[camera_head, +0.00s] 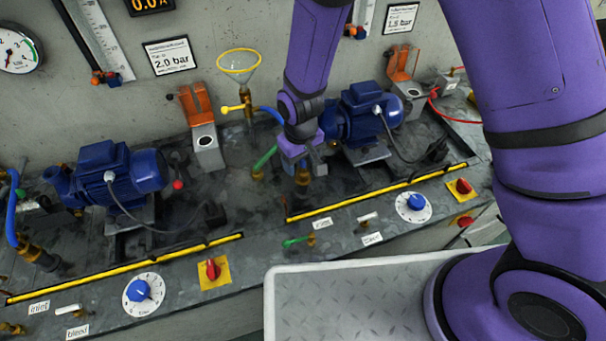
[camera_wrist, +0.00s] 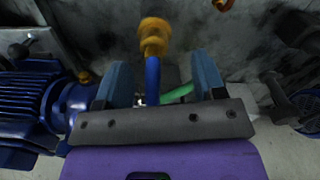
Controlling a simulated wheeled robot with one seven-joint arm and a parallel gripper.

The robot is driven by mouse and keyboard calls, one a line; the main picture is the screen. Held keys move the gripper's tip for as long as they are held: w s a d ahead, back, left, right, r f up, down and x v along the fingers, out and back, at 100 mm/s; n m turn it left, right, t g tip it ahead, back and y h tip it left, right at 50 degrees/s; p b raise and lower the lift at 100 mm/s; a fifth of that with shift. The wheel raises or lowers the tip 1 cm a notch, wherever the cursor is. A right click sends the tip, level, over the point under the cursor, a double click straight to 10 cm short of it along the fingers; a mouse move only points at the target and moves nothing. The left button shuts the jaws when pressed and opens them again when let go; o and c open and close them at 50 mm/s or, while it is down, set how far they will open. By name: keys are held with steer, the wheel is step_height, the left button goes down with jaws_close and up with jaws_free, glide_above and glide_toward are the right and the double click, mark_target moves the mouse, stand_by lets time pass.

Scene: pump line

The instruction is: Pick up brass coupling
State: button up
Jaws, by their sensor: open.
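My gripper (camera_head: 303,158) hangs over the bench between the two blue pumps, beside the right one. In the wrist view its two blue-grey fingers (camera_wrist: 163,82) stand apart with no object clamped between them. A brass coupling (camera_wrist: 153,38) shows just beyond the fingertips at the end of a blue hose (camera_wrist: 152,78). In the head view, brass (camera_head: 302,176) shows directly below my gripper, which partly hides it. I cannot tell whether the fingers touch the hose.
A green hose (camera_head: 265,158) lies left of my gripper. The right pump (camera_head: 362,112) is close on its right; the left pump (camera_head: 115,172) is farther away. A funnel (camera_head: 239,66) with a yellow valve stands behind. A yellow-edged strip (camera_head: 380,192) runs in front.

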mark_target(304, 167)
steer(key=f, duration=0.4)
steer(key=shift+w+d, duration=0.1)
steer(key=shift+d, duration=0.25)
steer(key=shift+f, duration=0.65)
steer(key=c, duration=1)
